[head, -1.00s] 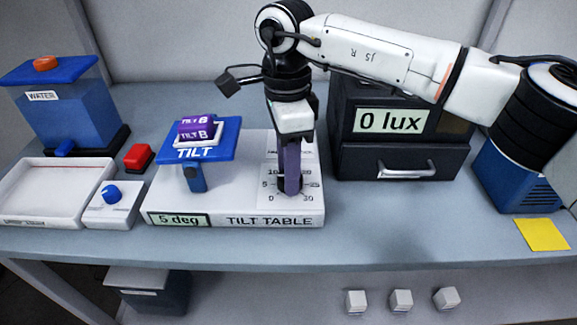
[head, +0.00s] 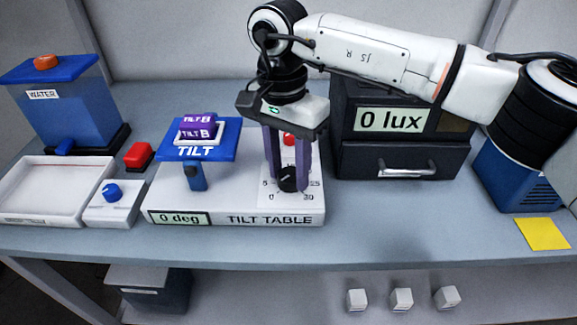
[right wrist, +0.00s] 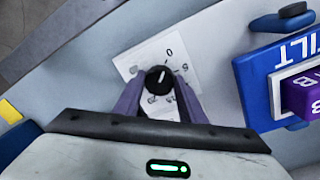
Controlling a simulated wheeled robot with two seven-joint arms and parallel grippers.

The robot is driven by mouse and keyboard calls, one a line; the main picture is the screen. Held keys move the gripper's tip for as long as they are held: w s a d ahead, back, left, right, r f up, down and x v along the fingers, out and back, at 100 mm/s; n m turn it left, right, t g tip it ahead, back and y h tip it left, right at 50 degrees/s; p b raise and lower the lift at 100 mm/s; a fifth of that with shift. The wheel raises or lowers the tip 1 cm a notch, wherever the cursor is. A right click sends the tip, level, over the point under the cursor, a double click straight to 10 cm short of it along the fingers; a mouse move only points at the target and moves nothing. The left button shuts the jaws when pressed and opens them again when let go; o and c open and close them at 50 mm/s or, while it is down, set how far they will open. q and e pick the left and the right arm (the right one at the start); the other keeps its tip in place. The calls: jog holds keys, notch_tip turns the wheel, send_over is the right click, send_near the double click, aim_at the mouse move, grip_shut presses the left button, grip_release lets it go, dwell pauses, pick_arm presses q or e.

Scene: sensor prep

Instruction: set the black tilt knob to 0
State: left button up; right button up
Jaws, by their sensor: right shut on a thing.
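The black tilt knob (head: 288,184) sits on the dial plate at the right of the white tilt table (head: 235,205). It also shows in the right wrist view (right wrist: 158,80), its white mark pointing roughly toward the printed 0. My right gripper (head: 287,176) reaches down from above and is shut on the knob, one purple finger on each side. The tilt table's display (head: 179,218) reads "0 deg". The blue TILT platform (head: 225,140) looks level and carries purple blocks marked TILT B in a white holder. My left gripper is not in view.
A red button (head: 290,139) shows behind the knob between my fingers. A black box (head: 350,160) reading "0 lux" stands right of the gripper. A red block (head: 138,155), a blue-knobbed box (head: 110,212), a white tray (head: 50,220) and a water tank (head: 60,110) stand left.

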aim_at(286, 173)
jog(key=shift+r, duration=0.1)
dwell(0.5)
jog(key=o, duration=1)
jog(key=shift+o, duration=0.2)
notch_tip(286, 173, up, 10)
jog(key=shift+w+a, duration=0.15)
jog(key=shift+a, duration=0.1)
jog(key=shift+r, duration=0.1)
